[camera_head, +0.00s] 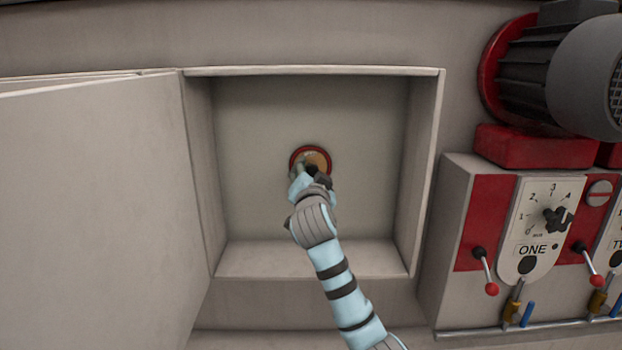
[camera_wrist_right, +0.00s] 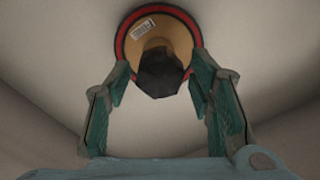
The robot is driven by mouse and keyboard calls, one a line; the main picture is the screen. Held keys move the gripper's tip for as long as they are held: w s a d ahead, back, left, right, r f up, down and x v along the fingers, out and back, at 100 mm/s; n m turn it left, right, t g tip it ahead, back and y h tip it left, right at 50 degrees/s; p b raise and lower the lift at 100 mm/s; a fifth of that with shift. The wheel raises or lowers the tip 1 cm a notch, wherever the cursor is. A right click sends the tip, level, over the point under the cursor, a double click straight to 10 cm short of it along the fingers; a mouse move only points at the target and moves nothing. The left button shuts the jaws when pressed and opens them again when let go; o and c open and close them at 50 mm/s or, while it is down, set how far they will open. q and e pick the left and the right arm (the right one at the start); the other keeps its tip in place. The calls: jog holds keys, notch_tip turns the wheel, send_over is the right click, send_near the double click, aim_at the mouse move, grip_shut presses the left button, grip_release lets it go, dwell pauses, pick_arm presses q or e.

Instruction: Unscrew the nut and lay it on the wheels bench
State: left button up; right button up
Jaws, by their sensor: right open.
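The dark nut (camera_wrist_right: 160,73) sits at the centre of a tan wheel with a red rim (camera_wrist_right: 126,36), on the back wall of an open recess. In the head view the wheel (camera_head: 318,156) is partly hidden by my right gripper (camera_head: 311,171), and the nut is mostly covered. In the right wrist view my right gripper (camera_wrist_right: 160,82) is open, with its two fingers apart on either side of the nut. I cannot tell whether the fingers touch it. The wheels bench cannot be made out in these frames. My left gripper is not in view.
The recess (camera_head: 428,170) has walls on all sides of my right arm. Its open door (camera_head: 95,200) fills the left. At the right stand a control panel (camera_head: 530,228) with levers and a knob, and a grey motor (camera_head: 585,75) on a red base.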

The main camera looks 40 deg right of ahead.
jog(key=c, duration=1.1)
jog(key=n+p, duration=1.2)
jog(key=shift+a+r+p, duration=0.1)
jog(key=shift+r+p, duration=0.15)
jog(key=shift+p, duration=0.1)
jog(key=n+p, duration=0.9)
jog(key=n, duration=0.2)
jog(key=shift+n, duration=0.4)
jog(key=n, duration=0.4)
jog(key=shift+f, duration=0.3)
jog(key=o, duration=1.1)
